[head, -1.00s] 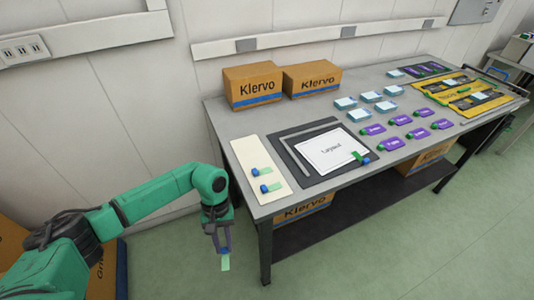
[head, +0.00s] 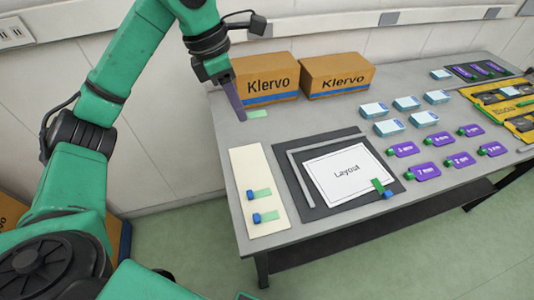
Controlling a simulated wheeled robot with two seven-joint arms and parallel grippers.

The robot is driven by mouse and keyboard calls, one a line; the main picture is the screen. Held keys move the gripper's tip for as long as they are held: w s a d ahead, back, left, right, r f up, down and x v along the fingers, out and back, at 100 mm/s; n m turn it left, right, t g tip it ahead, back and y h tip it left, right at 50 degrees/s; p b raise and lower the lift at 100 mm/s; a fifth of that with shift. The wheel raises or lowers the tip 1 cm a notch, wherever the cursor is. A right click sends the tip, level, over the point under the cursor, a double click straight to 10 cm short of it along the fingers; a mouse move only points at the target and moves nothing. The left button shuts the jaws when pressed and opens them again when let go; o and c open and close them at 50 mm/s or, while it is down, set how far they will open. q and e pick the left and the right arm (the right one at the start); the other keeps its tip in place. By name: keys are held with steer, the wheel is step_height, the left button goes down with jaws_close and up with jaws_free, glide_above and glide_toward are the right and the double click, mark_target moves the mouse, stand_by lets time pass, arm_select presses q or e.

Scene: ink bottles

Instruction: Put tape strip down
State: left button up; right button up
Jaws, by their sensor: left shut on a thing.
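My left gripper (head: 240,116) hangs over the table's far left part, in front of a cardboard box. It is shut on a pale green tape strip (head: 259,113), which sticks out to the right of the fingertips. I cannot tell whether the strip touches the tabletop. Two more green strips with blue tabs, an upper one (head: 262,193) and a lower one (head: 268,216), lie on a cream board (head: 245,164). Another green strip (head: 377,185) with a blue tab lies across the lower right corner of the white Layout sheet (head: 345,168). My right gripper is not in view.
The sheet lies on a dark mat (head: 330,210) with a grey L-shaped bar (head: 299,181). Two Klervo boxes (head: 264,80) (head: 336,75) stand at the back. Pale blue blocks (head: 388,127) and purple tags (head: 422,171) fill the right side. Bare tabletop (head: 300,123) lies between boxes and mat.

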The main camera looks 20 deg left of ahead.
arm_select(q)
step_height(320, 180, down, 2)
steer(key=shift+f+b, duration=0.1)
steer(key=shift+b, duration=0.35)
steer(key=s+f+b, duration=0.1)
steer(key=s+f, duration=0.2)
steer(key=f, duration=0.4)
glide_above(245, 176)
steer(key=f, duration=0.5)
steer(key=shift+s+a, duration=0.3)
step_height(245, 176, down, 4)
steer(key=shift+f, duration=0.75)
steer(key=o, duration=0.8)
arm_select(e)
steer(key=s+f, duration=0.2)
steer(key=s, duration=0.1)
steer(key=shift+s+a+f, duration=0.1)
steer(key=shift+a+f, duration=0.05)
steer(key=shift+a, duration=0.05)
arm_select(q)
steer(key=shift+o, duration=0.2)
steer(key=shift+r, duration=0.1)
